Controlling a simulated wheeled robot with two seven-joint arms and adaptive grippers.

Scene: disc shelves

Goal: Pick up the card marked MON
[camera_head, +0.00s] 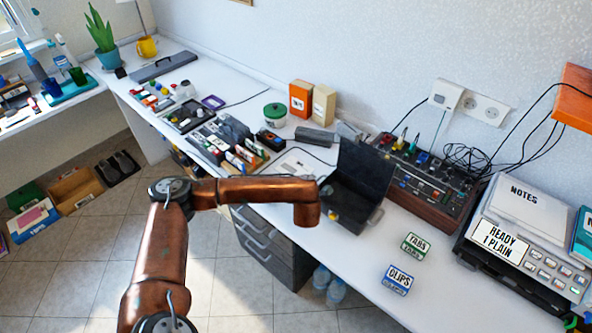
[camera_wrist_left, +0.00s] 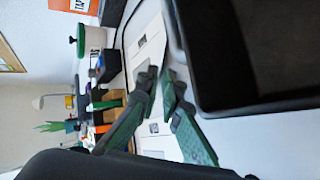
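No card with a readable MON mark shows. In the left wrist view, white flat pieces (camera_wrist_left: 150,47) with small dark marks lie beyond and beside my left gripper (camera_wrist_left: 162,74); the marks are too small to read. Its two dark green fingers are apart, with a narrow gap and nothing clearly held between them. In the head view my copper left arm reaches in from the lower left, and its end is beside the open black case; the fingers cannot be made out there. White flat pieces (camera_head: 300,164) lie behind the arm. My right gripper is not in view.
The open black case (camera_head: 352,198) stands close to my left gripper. A control panel with knobs (camera_head: 432,183) is to its right. TABS (camera_head: 415,246) and CLIPS (camera_head: 398,280) boxes stand on the desk front. A green-lidded pot (camera_head: 274,115) is at the back. Bare desk surrounds the boxes.

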